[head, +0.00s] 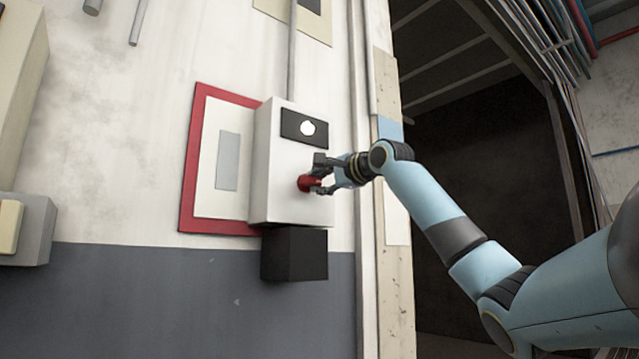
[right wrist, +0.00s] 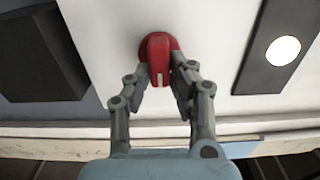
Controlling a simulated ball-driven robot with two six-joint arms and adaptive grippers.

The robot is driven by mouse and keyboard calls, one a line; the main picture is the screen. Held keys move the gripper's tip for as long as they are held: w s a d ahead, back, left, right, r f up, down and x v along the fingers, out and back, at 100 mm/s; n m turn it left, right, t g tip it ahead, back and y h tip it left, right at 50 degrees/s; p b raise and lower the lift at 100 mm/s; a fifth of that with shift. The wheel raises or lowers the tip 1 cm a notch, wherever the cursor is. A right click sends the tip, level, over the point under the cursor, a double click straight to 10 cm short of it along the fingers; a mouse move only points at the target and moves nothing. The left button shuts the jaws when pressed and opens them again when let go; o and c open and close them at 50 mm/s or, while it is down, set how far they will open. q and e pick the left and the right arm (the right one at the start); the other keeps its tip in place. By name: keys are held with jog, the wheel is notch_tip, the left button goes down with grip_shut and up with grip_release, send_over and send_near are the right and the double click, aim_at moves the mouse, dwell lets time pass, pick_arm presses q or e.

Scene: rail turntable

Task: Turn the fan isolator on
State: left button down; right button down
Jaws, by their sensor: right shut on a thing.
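The fan isolator is a white box (head: 285,200) on the wall, with a red rotary knob (head: 305,183) on its front. A black plate with a white disc (head: 307,128) sits above the knob. My right gripper (head: 322,178) reaches in from the right and is shut on the knob. In the right wrist view the red knob (right wrist: 159,55) has a raised grip with a pale mark at its end, and the fingers of my right gripper (right wrist: 165,85) stand on both sides of that grip. My left gripper is not in view.
A red-bordered panel (head: 188,160) is on the wall behind the box. A black box (head: 294,256) is below it, and a conduit (head: 292,55) runs up from it. A grey switch box (head: 35,230) is at far left. A dark doorway (head: 480,190) opens at right.

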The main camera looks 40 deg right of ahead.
jog(key=shift+f, duration=0.1)
jog(key=c, duration=1.2)
grip_release()
jog(key=shift+s, duration=0.15)
jog(key=s, duration=0.7)
jog(key=shift+a, duration=0.4)
jog(key=shift+s, duration=0.1)
